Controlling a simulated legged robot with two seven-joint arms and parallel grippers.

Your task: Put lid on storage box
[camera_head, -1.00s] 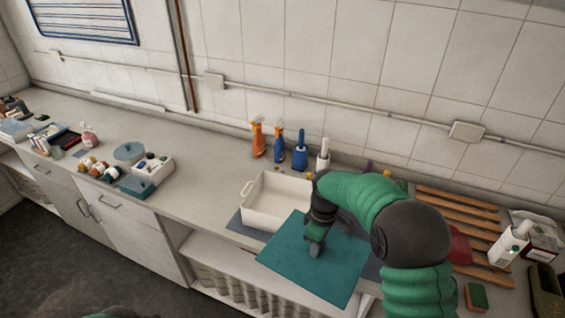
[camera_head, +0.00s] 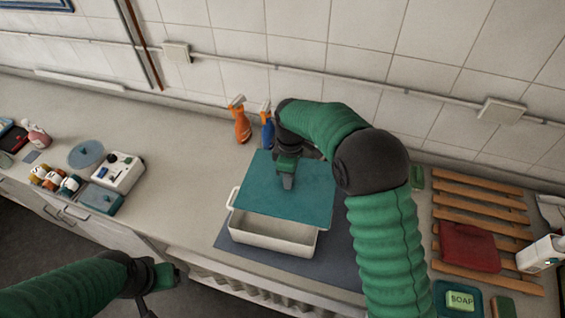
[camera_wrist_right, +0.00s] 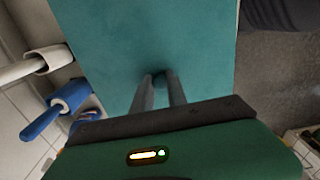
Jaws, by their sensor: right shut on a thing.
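The lid (camera_head: 305,195) is a flat teal sheet. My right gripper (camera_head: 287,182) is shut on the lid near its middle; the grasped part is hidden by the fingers. The lid also fills much of the right wrist view (camera_wrist_right: 120,45), with the right gripper's fingers (camera_wrist_right: 160,80) close together against it. The white storage box (camera_head: 270,240) stands on the counter under the lid. The lid covers its back part, and the front of the opening shows. The lid looks shifted back and right of the box. My left gripper (camera_head: 160,280) is low at the left, empty, its jaws unclear.
A dark blue-grey mat (camera_head: 340,255) lies under the box. An orange spray bottle (camera_head: 239,120) and a blue bottle (camera_head: 267,128) stand behind. A slatted wooden rack (camera_head: 465,200) with a red cloth (camera_head: 468,247) is at right.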

